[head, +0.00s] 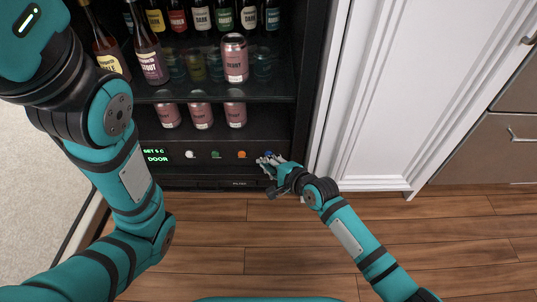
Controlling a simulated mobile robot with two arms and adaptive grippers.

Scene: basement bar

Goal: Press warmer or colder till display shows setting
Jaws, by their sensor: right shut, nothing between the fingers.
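A black drinks cooler has a control strip along its bottom. The green display (154,155) at the strip's left reads "SET 5 C" with "DOOR" below it. To its right is a row of small round buttons: a white button (189,154), a green button (215,154), an orange button (241,154) and a blue button (268,153). Their labels are too small to read. My right gripper (266,160) is shut and empty at the blue button, partly covering it. I cannot tell whether it touches. My left arm crosses the left side; its gripper is out of view.
Bottles and pink cans (235,58) stand on the cooler's shelves above the strip. A white cabinet door (400,90) stands to the right, with grey drawers (490,150) beyond. The wooden floor (270,240) in front is clear apart from my arms.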

